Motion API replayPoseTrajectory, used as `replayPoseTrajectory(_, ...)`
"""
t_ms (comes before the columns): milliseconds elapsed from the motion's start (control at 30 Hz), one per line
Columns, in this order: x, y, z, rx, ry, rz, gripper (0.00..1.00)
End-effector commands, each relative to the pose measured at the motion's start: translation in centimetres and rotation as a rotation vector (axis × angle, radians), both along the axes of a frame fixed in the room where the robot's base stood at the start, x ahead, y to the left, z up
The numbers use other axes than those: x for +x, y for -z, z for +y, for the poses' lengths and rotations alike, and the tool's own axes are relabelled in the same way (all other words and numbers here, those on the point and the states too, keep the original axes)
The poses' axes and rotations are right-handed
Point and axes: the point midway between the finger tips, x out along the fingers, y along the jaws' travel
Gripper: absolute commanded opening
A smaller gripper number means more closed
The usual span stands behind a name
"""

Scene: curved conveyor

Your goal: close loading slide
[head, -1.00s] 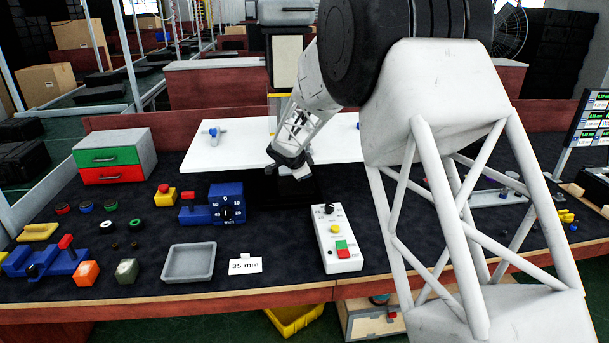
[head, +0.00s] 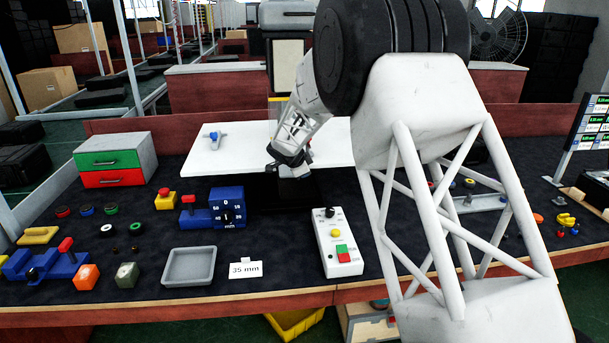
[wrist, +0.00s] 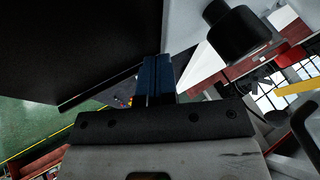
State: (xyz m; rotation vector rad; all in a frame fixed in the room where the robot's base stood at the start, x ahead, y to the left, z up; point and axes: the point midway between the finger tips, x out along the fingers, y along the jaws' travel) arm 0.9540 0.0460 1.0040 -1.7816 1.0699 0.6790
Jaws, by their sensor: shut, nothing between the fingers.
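I cannot tell for sure which part is the loading slide. A wide white plate (head: 240,150) lies level at the back middle of the bench, over a dark base, with a small blue-and-grey fitting (head: 215,139) on its left part. Behind it stands a machine with a pale upright panel (head: 288,62) and a yellow band. My gripper (head: 292,165) is over the plate's front edge, near the middle. In the wrist view its blue fingers (wrist: 157,78) are together and empty, close to a large dark surface (wrist: 75,45). Contact is unclear. My arm hides the plate's right end.
A control box with buttons (head: 338,242) stands in front of my gripper. A blue dial block (head: 227,207), a red emergency button (head: 165,198) and a green-and-red drawer unit (head: 115,160) are to the left. A grey tray (head: 189,265) lies at the front.

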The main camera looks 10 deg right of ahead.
Motion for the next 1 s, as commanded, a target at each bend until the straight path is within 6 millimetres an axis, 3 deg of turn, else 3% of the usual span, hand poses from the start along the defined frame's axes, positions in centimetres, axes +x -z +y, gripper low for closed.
replayPoseTrajectory(133, 2.3, 0.1, -0.1, -0.001, 0.001, 0.001, 0.0)
replayPoseTrajectory(300, 3.6, 0.1, 0.0, 0.0, 0.0, 0.001, 0.0)
replayPoseTrajectory(1000, 2.8, 0.1, 0.0, 0.0, -0.001, 0.0, 0.0)
